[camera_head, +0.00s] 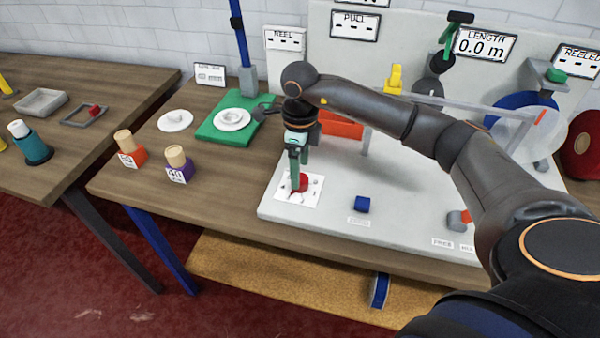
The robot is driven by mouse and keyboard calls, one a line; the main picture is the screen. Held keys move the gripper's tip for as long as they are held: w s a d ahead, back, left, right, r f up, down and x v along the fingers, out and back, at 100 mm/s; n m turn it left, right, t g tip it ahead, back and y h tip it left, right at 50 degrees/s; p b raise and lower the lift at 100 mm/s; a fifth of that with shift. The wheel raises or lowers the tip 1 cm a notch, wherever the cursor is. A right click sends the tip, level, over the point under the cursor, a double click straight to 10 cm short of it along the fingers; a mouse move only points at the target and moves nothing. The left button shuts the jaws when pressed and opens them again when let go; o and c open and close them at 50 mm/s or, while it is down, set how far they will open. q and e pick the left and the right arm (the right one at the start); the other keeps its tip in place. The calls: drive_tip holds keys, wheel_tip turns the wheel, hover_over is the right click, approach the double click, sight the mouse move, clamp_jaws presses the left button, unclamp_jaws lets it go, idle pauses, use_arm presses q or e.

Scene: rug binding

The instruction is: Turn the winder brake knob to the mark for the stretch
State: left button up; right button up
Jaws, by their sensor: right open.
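The red brake knob (303,181) sits on a white square dial plate (315,192) near the left front of the pale winder board (400,232). My right gripper (297,186) points straight down at the knob, with its green fingers open. The fingers are at or just around the knob and partly cover it. I cannot tell whether they touch it. The marks on the plate are too small to read, so the knob's setting is unclear. My left gripper is not in view.
Two wooden-topped pegs (178,163) and a green pad (232,118) are on the table at left. The length sign (484,44) reads 0.0 m.

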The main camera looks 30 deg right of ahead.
wheel_tip(320, 180, up, 10)
idle(0.3)
drive_tip(key=shift+s+f, duration=0.1)
idle(0.4)
